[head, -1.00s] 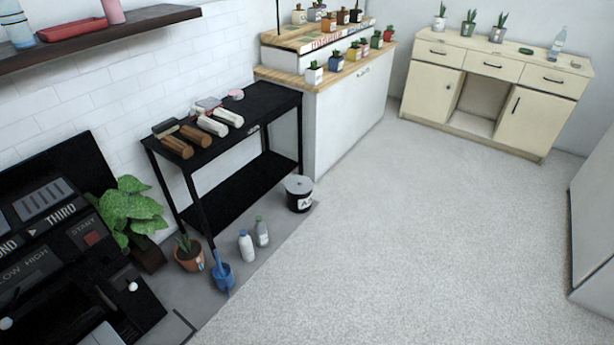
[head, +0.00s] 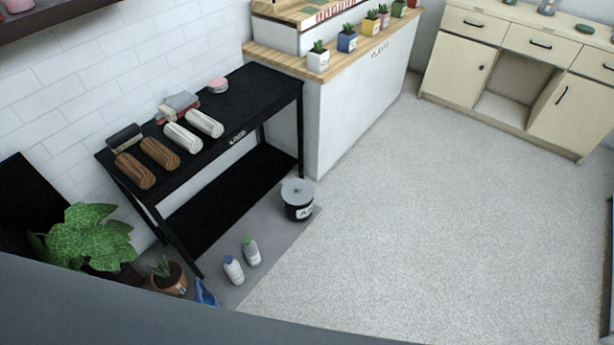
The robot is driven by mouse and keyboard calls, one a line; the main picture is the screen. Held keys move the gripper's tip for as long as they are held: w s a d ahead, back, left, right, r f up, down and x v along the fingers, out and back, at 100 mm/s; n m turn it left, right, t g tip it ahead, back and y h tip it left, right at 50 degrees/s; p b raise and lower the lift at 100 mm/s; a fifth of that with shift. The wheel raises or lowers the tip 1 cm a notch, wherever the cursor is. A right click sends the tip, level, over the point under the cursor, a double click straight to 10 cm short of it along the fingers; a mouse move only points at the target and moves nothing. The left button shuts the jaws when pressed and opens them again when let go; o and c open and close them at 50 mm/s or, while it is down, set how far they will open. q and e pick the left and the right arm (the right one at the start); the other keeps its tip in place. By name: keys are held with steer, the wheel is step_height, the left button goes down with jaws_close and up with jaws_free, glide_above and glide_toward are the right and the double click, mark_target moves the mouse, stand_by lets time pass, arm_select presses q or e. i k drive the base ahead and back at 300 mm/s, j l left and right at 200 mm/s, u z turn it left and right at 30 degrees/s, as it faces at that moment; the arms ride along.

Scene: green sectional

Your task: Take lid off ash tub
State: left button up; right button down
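The ash tub (head: 299,212) is a small black bucket with a white label on its front. It stands upright on the floor at the right end of the black table. Its grey lid (head: 297,191) sits on top, with a small knob in the middle. Neither of my grippers shows in the head view.
A black two-level table (head: 243,111) holds brushes and blocks. Two bottles (head: 233,270) (head: 251,252), a potted plant (head: 169,277) and a blue item (head: 206,293) stand left of the tub. A white counter (head: 352,103) is behind. Carpet to the right is clear.

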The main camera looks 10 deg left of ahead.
mark_target(297, 192)
steer(key=i+j, duration=0.1)
steer(key=i, duration=0.4)
steer(key=i+j+z, duration=0.15)
steer(key=i, duration=0.35)
steer(key=l, duration=0.05)
